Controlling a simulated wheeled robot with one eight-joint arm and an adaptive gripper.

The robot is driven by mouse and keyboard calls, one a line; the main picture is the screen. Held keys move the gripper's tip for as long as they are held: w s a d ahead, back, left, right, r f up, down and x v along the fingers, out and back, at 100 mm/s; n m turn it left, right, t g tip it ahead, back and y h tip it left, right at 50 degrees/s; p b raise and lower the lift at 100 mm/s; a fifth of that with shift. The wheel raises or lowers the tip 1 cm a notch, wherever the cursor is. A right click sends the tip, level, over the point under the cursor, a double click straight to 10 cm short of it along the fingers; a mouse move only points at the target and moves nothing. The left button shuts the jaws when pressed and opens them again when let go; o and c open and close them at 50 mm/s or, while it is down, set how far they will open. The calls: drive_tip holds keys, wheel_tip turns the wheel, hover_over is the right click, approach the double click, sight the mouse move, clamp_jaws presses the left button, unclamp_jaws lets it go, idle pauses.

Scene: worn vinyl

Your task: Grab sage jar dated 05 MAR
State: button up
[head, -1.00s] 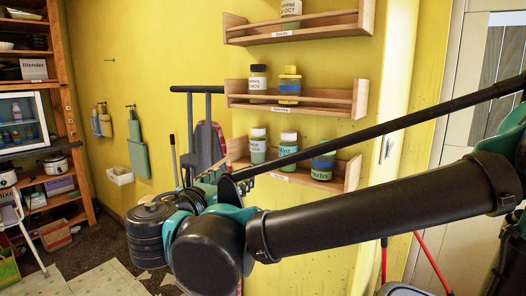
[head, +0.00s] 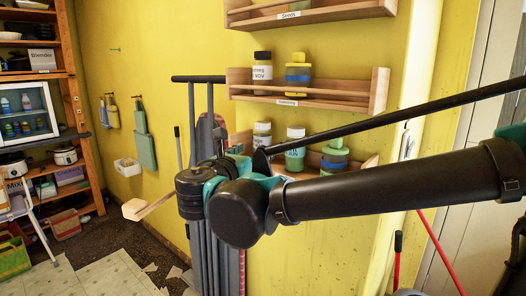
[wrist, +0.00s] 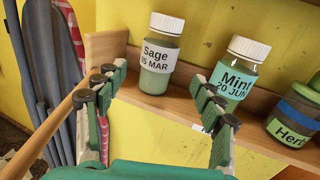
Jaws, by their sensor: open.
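The sage jar (wrist: 158,55) is clear with a white lid, pale green contents and a label reading "Sage 05 MAR". It stands upright at the left end of the lowest wall shelf; in the head view its upper part (head: 262,133) shows above my arm. My gripper (wrist: 157,78) is open and empty. In the wrist view its fingers point toward the shelf, one on each side of the sage jar's lower part in the picture, apart from it. In the head view my arm mostly hides the gripper.
A mint jar (wrist: 237,72) dated 20 JUN stands just right of the sage jar, near my right finger. A herbs jar (wrist: 297,112) is further right. The wooden shelf (wrist: 110,45) has an end panel and front rail. A folded ironing board (wrist: 50,60) leans at left.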

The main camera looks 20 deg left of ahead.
sight(263, 143)
drive_tip(key=shift+w+d, duration=0.15)
drive_tip(key=shift+w, duration=3.8)
drive_tip(key=c, duration=1.3)
drive_tip(key=shift+c, duration=0.2)
